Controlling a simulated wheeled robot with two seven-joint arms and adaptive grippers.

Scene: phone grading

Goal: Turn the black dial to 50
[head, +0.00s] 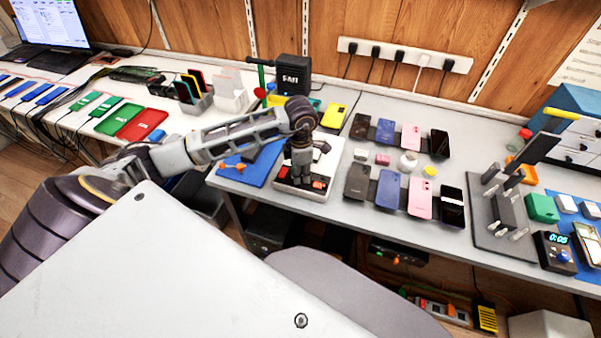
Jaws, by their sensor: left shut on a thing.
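My left gripper (298,178) reaches down from above onto a white box-like unit (315,192) with a dark top and red parts, near the front edge of the table. The fingers point down and are shut at the unit's top. The black dial is hidden behind the gripper, and I cannot read its setting or any scale. The place of the fingers fits a hold on the dial. My right gripper is not in view.
A blue mat (252,163) lies left of the unit. Several phones (388,189) lie in rows to the right, with small blocks between. A black box (292,74) stands behind. A small timer (553,251) reading 0:05 and a dark stand (503,212) are at far right.

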